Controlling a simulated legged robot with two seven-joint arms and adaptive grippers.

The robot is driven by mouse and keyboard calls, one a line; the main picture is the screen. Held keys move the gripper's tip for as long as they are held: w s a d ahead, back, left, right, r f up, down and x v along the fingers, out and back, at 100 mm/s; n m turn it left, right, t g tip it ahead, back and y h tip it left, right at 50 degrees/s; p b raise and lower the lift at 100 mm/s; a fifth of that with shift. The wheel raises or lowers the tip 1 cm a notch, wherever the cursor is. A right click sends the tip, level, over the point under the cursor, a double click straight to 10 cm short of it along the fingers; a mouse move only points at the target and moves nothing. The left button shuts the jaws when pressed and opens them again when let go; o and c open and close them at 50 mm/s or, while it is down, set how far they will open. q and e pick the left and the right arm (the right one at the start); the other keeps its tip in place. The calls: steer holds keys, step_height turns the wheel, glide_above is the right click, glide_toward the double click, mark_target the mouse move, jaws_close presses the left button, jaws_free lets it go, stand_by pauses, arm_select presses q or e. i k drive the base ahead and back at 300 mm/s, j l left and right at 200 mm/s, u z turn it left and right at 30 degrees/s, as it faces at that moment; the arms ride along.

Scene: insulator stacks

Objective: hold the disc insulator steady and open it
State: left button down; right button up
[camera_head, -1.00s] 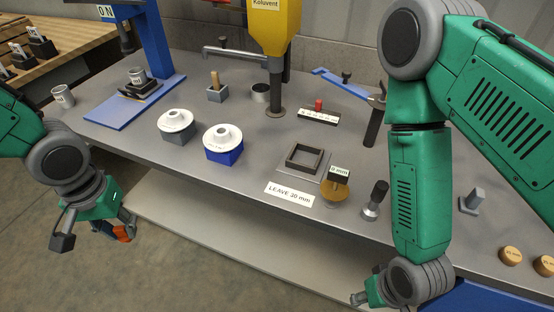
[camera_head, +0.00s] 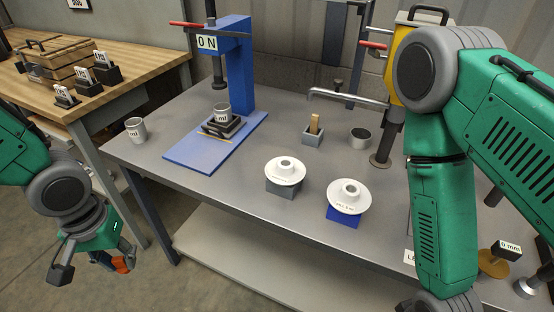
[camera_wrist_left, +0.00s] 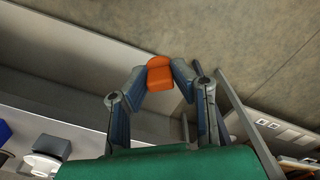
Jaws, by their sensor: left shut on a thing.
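Two white disc insulators stand on the grey bench, one (camera_head: 286,170) on a grey block (camera_head: 281,188) and one (camera_head: 348,195) on a blue block (camera_head: 343,219). My left gripper (camera_head: 110,261) is low, in front of the bench's left end and well apart from both discs. It is shut on an orange piece (camera_head: 123,265), which also shows between the fingertips in the left wrist view (camera_wrist_left: 159,75). That view shows a white disc (camera_wrist_left: 45,152) at lower left. My right arm crosses the right side of the head view; its gripper is out of frame.
A blue press (camera_head: 236,75) with a metal cup (camera_head: 222,112) stands at the back left. Another cup (camera_head: 135,130) is near the left edge. A small grey holder (camera_head: 313,138) and a dark cup (camera_head: 360,138) sit behind the discs. The bench front left is clear.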

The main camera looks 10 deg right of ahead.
mark_target(349, 196)
steer(key=j+z, duration=0.15)
steer(key=z, duration=0.3)
steer(key=i+j+z, duration=0.1)
steer(key=z, duration=0.4)
steer(key=j+z, duration=0.2)
steer(key=z, duration=0.25)
